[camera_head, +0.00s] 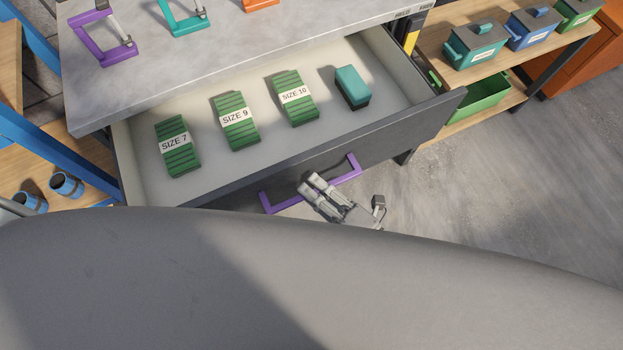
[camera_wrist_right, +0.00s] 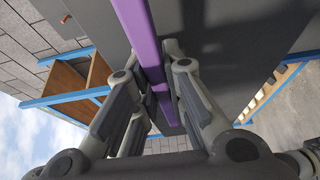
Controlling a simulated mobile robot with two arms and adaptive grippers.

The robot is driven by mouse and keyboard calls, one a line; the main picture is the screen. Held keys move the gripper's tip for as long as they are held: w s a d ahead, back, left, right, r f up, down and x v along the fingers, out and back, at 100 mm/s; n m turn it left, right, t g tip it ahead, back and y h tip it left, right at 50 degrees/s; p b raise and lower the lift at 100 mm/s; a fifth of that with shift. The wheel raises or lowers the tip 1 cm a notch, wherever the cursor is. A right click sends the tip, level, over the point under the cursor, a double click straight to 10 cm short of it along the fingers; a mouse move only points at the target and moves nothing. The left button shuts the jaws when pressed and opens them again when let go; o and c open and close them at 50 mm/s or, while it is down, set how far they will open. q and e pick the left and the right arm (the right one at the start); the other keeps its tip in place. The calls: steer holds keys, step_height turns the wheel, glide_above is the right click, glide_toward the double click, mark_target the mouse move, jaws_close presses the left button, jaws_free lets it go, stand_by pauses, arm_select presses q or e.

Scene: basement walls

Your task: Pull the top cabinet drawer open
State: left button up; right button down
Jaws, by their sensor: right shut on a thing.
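The top drawer stands open, and its dark front panel (camera_head: 400,125) faces me in the head view. A purple bar handle (camera_head: 278,203) runs along that front. My right gripper (camera_head: 312,183) is at the middle of the handle. In the right wrist view the purple handle (camera_wrist_right: 142,35) passes between the fingers of my right gripper (camera_wrist_right: 162,75), which are shut on it. Inside the drawer lie green bundles labelled SIZE 7 (camera_head: 179,160), SIZE 9 (camera_head: 236,133) and SIZE 10 (camera_head: 295,108), and a teal block (camera_head: 352,85). My left gripper is not in view.
A wooden shelf (camera_head: 450,75) with lidded boxes stands at the right. Blue rack posts (camera_head: 60,150) are close at the left. Bare floor (camera_head: 530,170) lies at the right.

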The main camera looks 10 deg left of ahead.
steer(key=shift+s, duration=0.1)
steer(key=c, duration=1.5)
jaws_free()
steer(key=v, duration=1.2)
steer(key=shift+f, duration=0.15)
